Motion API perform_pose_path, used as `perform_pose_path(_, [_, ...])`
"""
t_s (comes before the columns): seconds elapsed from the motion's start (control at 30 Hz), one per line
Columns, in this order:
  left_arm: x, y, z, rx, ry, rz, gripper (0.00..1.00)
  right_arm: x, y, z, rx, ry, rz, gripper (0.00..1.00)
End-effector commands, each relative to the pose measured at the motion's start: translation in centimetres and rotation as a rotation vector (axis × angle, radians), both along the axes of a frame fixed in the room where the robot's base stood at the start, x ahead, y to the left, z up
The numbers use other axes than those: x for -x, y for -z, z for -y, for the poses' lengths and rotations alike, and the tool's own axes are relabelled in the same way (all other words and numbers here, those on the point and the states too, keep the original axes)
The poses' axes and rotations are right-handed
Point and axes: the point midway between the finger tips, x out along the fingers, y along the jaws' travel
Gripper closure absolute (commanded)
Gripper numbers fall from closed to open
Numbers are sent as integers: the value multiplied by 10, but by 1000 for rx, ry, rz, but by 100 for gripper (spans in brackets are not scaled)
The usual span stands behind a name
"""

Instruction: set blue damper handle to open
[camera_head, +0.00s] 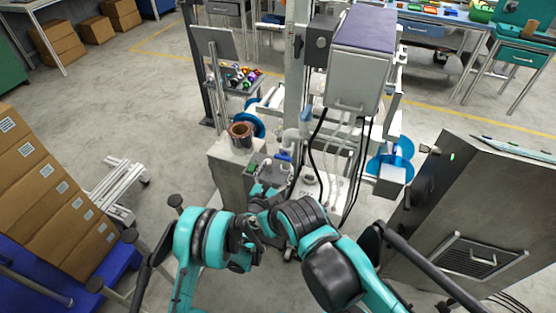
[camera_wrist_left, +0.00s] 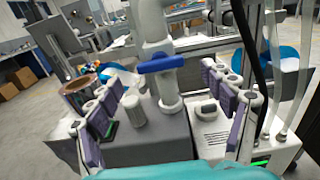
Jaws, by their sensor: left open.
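The blue damper handle (camera_head: 284,156) is a small bar on a pale vertical pipe. In the left wrist view the blue handle (camera_wrist_left: 160,64) lies crosswise over the pipe (camera_wrist_left: 168,92), near the picture's middle. My left gripper (camera_head: 271,170) is just in front of and below the handle in the head view. In the left wrist view my left gripper (camera_wrist_left: 168,112) has its purple-padded fingers spread wide, left and right of the pipe, with nothing held. The handle appears beyond the fingers, and I see no contact. My right gripper cannot be made out.
A copper-coloured roll (camera_head: 241,134) sits on a grey block left of the handle. A grey cabinet with a purple top (camera_head: 362,43) and hanging black cables stand at the right. Stacked cartons (camera_head: 45,190) are far left; a metal cabinet (camera_head: 470,215) is right.

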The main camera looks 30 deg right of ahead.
Motion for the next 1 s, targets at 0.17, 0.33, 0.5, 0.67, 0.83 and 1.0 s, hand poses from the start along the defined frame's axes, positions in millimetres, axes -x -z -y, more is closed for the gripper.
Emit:
perform_pose_path(0.17, [-19,3,23,-1,1,2,19,0,13,0,0,0,0,60])
perform_pose_path(0.33, [-30,1,35,-2,0,2,19,0,17,0,0,0,0,60])
perform_pose_path(0.5, [-32,0,37,-2,0,2,19,0,17,0,0,0,0,60])
perform_pose_path(0.67, [-32,0,37,-3,0,3,24,0,17,0,0,0,0,60])
perform_pose_path(0.83, [-32,0,37,-3,0,3,69,0,17,0,0,0,0,60])
perform_pose_path(1.0, [-32,0,37,-3,0,4,69,0,17,0,0,0,0,60])
